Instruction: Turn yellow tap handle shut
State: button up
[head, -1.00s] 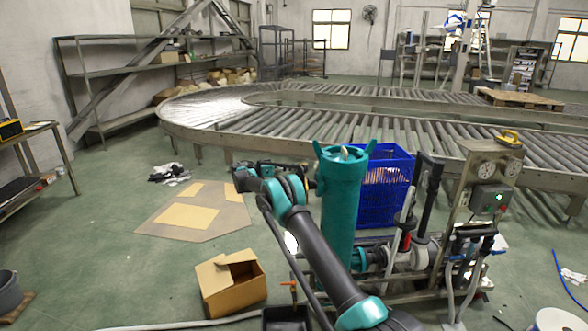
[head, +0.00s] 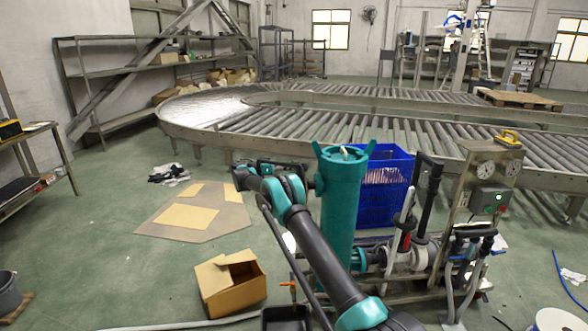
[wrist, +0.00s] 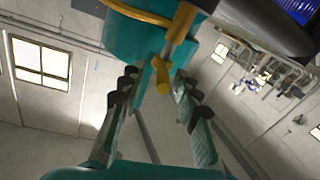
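My gripper (wrist: 156,78) is open in the wrist view, its two dark-tipped fingers spread left and right. The yellow tap handle (wrist: 162,76) shows between the fingertips in the picture, joined to a yellow stem at a teal body (wrist: 137,42). I see no finger closed on it, and cannot tell how far it lies beyond the tips. In the head view, my arm reaches up to the left side of the upright teal cylinder (head: 342,205). There the fingers and the handle are not clearly seen.
A blue crate (head: 385,190) stands behind the cylinder. To the right are pipes and a gauge panel (head: 487,165) with a yellow item (head: 508,137) on top. A roller conveyor (head: 330,125) curves behind. An open cardboard box (head: 230,282) lies on the floor, with free floor left of it.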

notch_tip(320, 180, up, 9)
jog(key=shift+r, duration=0.1)
dwell(0.3)
